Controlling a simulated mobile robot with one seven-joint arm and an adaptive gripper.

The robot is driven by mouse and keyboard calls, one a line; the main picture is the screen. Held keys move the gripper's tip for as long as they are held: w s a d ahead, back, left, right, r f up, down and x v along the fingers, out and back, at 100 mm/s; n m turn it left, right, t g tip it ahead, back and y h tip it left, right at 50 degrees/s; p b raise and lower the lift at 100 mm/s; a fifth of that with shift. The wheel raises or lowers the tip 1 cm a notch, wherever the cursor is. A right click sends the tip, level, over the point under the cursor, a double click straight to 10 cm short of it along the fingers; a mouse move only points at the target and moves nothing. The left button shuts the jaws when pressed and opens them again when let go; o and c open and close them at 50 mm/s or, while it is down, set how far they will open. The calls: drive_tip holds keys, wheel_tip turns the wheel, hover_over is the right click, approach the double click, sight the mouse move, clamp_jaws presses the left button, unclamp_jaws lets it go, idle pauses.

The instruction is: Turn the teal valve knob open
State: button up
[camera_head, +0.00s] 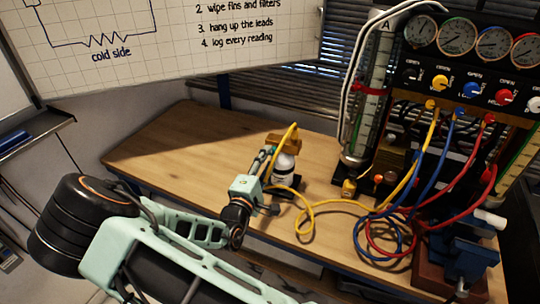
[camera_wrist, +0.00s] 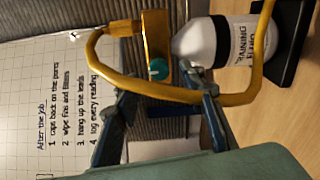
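The teal valve knob (camera_wrist: 157,68) is a small round knob on a brass valve block (camera_wrist: 155,38) in the wrist view. The block also shows in the head view (camera_head: 285,142), on top of a white bottle (camera_head: 285,168); I cannot make out the knob there. My gripper (camera_wrist: 160,72) is open, with one dark finger on either side of the knob in the picture. I cannot tell whether either finger touches it. In the head view my gripper (camera_head: 264,161) is at the bottle's left side.
A yellow hose (camera_wrist: 140,90) loops from the block across the space between my fingers. The bottle stands on a black base (camera_wrist: 290,45) on the wooden table (camera_head: 160,148). A gauge panel (camera_head: 470,75), coloured hoses and a blue vise (camera_head: 468,258) stand to the right. The table's left part is clear.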

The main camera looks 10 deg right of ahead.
drive_tip(key=v, duration=0.9)
drive_tip(key=shift+r, duration=0.1)
